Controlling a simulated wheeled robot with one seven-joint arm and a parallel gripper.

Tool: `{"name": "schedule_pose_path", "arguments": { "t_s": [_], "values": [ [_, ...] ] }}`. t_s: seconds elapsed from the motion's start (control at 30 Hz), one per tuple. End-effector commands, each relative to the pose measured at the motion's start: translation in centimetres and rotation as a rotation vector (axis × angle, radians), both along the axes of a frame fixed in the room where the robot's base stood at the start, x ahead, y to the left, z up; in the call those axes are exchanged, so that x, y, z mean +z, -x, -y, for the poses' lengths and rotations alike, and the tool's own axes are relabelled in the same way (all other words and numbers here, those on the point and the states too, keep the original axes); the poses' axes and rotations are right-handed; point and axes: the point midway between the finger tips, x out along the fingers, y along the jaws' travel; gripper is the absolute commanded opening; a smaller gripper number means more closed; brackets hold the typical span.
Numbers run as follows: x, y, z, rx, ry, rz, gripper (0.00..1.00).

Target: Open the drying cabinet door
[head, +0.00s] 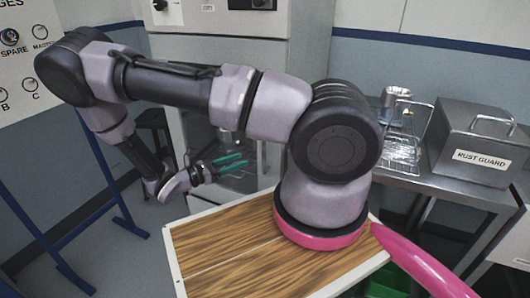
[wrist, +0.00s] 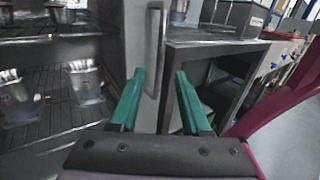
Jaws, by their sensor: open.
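The drying cabinet (head: 300,45) is the tall pale grey cabinet behind my arm in the head view. In the wrist view its door (wrist: 120,45) shows wire shelves with metal housings on the left, seemingly through a window. A vertical bar handle (wrist: 153,50) stands at the door's right side. My gripper (head: 243,160) has teal fingers and is open and empty in front of the cabinet. In the wrist view the lower part of the handle lies between the fingers of my gripper (wrist: 160,72). I cannot tell how far ahead it is, and no contact shows.
A steel bench (head: 455,188) stands right of the cabinet, bearing a wire rack (head: 402,148) and a grey box marked RUST GUARD (head: 485,145). A blue-legged board (head: 30,45) is on the left. Grey floor shows between the board and the cabinet.

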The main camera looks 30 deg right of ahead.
Motion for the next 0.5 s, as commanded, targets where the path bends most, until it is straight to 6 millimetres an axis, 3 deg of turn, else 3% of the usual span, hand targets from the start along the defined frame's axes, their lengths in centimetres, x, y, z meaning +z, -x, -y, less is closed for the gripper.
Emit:
{"name": "schedule_pose_path", "arguments": {
  "t_s": [0.17,0.5],
  "values": [
    [0.0,-0.1,2.2,-0.002,0.002,-0.002,0.47],
    [0.0,-0.5,8.4,-0.004,0.0,-0.002,0.47]
  ]
}}
